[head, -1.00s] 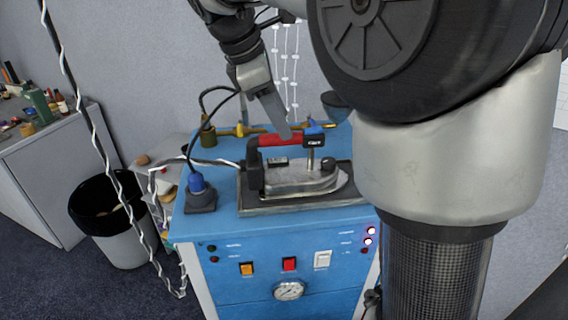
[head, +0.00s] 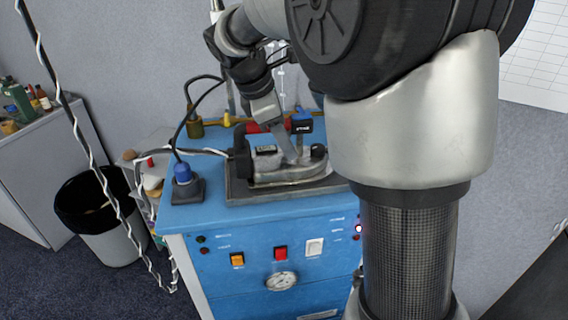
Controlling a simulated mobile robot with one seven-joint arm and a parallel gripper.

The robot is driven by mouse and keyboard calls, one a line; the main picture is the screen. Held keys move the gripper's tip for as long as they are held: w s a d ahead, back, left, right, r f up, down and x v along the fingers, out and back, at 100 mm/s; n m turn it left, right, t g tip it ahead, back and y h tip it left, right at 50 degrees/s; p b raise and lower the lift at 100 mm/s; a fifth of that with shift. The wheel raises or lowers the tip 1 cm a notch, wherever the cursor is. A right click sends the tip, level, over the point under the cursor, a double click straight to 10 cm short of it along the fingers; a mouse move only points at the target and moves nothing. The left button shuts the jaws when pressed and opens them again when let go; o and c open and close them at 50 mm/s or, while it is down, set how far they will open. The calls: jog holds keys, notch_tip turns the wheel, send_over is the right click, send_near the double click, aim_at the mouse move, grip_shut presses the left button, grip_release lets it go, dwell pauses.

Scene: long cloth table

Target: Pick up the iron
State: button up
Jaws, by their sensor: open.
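The iron (head: 287,177) rests on a dark tray-like rest (head: 238,196) on top of a blue steam station (head: 195,218). The jaws are open. I cannot tell whether both fingers straddle the handle or touch it.
A blue plug with a black cable (head: 182,174) stands at the station's left corner. A black bin (head: 88,205) and a grey cabinet (head: 40,180) stand left. A twisted cord hangs before the bin. The wall is behind. My arm covers the right side.

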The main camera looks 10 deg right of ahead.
grip_shut()
jog(key=shift+w+r, duration=0.1)
jog(key=shift+r, duration=0.15)
